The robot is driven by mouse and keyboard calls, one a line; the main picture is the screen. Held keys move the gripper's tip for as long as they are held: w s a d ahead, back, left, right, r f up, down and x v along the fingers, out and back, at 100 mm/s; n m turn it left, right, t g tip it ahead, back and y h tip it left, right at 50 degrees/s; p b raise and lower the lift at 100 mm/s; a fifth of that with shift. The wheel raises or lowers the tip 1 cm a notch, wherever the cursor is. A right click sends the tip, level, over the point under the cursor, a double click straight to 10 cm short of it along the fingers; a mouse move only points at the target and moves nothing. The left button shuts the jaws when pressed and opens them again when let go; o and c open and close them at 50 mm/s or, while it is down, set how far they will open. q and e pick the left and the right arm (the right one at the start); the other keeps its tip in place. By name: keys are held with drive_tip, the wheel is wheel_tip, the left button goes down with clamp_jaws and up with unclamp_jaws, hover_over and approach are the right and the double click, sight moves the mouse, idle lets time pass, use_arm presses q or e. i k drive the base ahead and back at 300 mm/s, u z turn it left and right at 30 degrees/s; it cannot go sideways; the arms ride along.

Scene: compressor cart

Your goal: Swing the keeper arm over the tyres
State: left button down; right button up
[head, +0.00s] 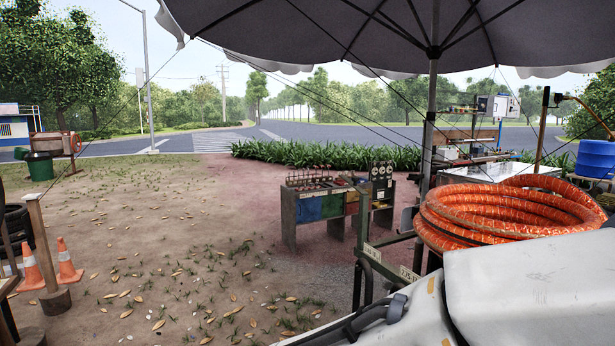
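A dark metal frame with pale size labels (410,275) stands right of centre, partly hidden behind the white housing. A dark curved piece (357,285) hangs below its left end; I cannot tell whether it is a tyre or a bar. I cannot make out the keeper arm for certain. Dark tyres (17,228) are stacked at the left edge, cut off by the picture. Neither of my grippers shows in the head view.
Coiled orange hose (500,212) lies by the white housing (540,285) at lower right. An umbrella pole (428,140) rises behind the frame. A tool bench (310,208) stands mid-picture. Traffic cones (66,262) and a wooden post (42,240) stand left. Ground between is open.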

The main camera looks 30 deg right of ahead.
sight(355, 179)
drive_tip(key=i, duration=0.65)
drive_tip(key=z, duration=0.9)
drive_tip(key=i, duration=0.75)
drive_tip(key=z, duration=0.85)
